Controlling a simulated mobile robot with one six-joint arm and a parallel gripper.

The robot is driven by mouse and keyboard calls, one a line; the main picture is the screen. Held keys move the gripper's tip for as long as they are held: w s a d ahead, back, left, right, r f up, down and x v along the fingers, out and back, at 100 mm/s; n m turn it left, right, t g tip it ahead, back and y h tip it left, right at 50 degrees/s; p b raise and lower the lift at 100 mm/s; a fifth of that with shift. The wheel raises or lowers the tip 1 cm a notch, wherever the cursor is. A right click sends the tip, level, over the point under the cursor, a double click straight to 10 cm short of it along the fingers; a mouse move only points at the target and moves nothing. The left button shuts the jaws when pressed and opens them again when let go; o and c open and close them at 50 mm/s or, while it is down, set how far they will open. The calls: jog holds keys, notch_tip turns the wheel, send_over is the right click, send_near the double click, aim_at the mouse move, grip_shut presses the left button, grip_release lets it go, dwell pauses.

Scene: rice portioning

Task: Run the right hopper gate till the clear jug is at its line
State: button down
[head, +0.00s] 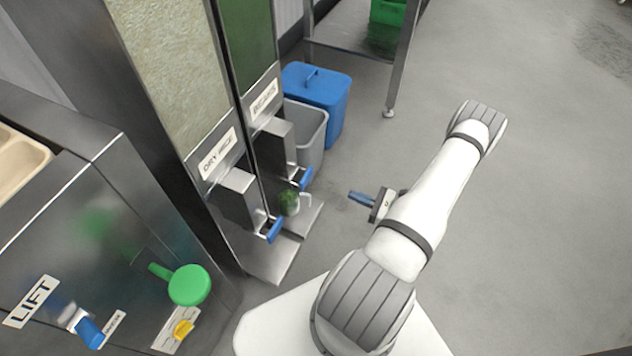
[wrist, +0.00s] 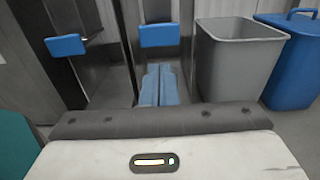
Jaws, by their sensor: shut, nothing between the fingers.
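The right hopper (head: 248,48) holds green contents behind its window; its label is too blurred to read. Its blue gate paddle (head: 306,179) sticks out above a small tray and also shows in the wrist view (wrist: 159,35). The clear jug (head: 289,203) stands beneath that hopper's spout with green contents in it and a pale handle on its right. Its line cannot be made out, and the jug is not discernible in the wrist view. My gripper (head: 362,198) is to the right of the paddle, apart from it. Its blue fingers (wrist: 159,84) are shut together and empty.
The left hopper, labelled DRY RICE (head: 218,153), has its own blue paddle (head: 274,230). A grey bin (head: 308,125) and a blue lidded bin (head: 318,98) stand beyond the hoppers. Floor at right is clear.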

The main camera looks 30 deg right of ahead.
aim_at(308, 178)
jog(key=b+x, duration=0.3)
jog(key=x, duration=1)
jog(key=shift+w+a, duration=0.15)
jog(key=shift+a, duration=0.1)
jog(key=shift+w, duration=0.1)
